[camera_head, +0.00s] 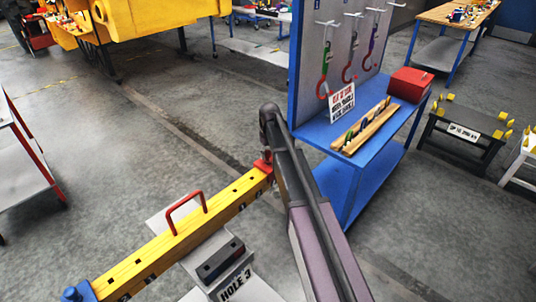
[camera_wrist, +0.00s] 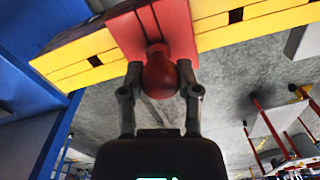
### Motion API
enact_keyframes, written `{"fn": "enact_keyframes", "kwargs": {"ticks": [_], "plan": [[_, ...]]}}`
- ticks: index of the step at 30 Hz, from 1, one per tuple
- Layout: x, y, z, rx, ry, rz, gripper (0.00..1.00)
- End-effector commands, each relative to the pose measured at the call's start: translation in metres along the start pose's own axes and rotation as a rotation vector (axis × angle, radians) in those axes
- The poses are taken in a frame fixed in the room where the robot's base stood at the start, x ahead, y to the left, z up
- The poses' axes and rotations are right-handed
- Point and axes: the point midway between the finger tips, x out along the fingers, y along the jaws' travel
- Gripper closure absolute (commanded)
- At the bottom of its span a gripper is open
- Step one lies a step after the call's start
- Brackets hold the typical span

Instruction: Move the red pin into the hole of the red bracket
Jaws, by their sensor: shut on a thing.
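The red pin (camera_wrist: 160,80) has a rounded knob and sits between the two fingers of my gripper (camera_wrist: 160,68), which is shut on it. The pin points at the red bracket (camera_wrist: 122,33), which wraps the end of a yellow beam (camera_wrist: 235,30). The pin's narrow part meets the bracket face; how deep it sits in the hole I cannot tell. In the head view the red bracket (camera_head: 263,166) is at the beam's right end, and my arm hides most of the pin and gripper there.
A blue bracket (camera_head: 77,291) caps the beam's left end, and a red handle (camera_head: 185,207) arches over its middle. The beam rests on a grey stand (camera_head: 219,262) marked HOLE 3. A blue bench (camera_head: 350,135) with a tool panel stands close behind my arm.

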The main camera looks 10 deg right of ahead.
Motion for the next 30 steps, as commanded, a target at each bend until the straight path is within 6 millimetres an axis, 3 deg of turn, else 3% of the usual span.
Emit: {"fn": "enact_keyframes", "kwargs": {"ticks": [16, 17, 20, 21, 30], "plan": [[0.0031, 0.0002, 0.0000, 0.000, 0.000, 0.000, 1.00], [0.0031, 0.0002, 0.0000, 0.000, 0.000, 0.000, 0.51], [0.0031, 0.0003, 0.0000, 0.000, 0.000, 0.000, 0.21], [0.0031, 0.0003, 0.0000, 0.000, 0.000, 0.000, 0.17], [0.0032, 0.0012, 0.0004, 0.001, 0.000, 0.000, 0.17]]}}
